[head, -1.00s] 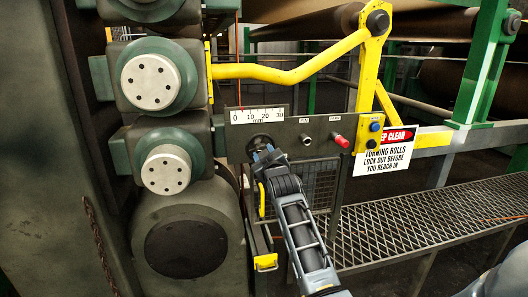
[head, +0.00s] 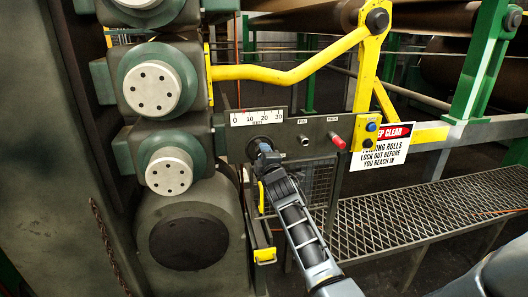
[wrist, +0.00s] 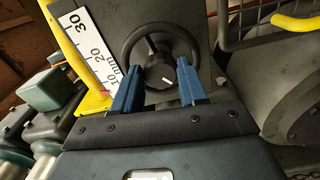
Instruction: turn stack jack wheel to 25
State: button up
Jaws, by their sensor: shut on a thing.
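The jack wheel is a small black handwheel (wrist: 160,25) with a round hub and a white mark, on a dark panel. It is partly hidden behind my gripper in the head view (head: 255,143). My gripper (wrist: 159,78) has its two blue fingers on either side of the hub, inside the rim, and is shut on it; it also shows in the head view (head: 264,148). A white scale (head: 257,117) marked 0 to 30 mm sits above the wheel. It also shows tilted in the wrist view (wrist: 88,45). The exact reading is too small to tell.
Right of the wheel are a small black knob (head: 304,140), a red button (head: 337,140) and a yellow box (head: 366,136) with a blue button. A warning sign (head: 383,150) hangs beside it. Roll ends (head: 153,89) stand left, a yellow bar (head: 285,72) crosses above, and a grated walkway (head: 440,210) lies right.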

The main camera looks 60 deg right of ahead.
jog(key=shift+w+a+f+m, duration=0.1)
jog(key=shift+w+m, duration=0.05)
jog(key=shift+m, duration=6.15)
jog(key=shift+w+a+m, duration=0.1)
jog(key=shift+m, duration=6.2)
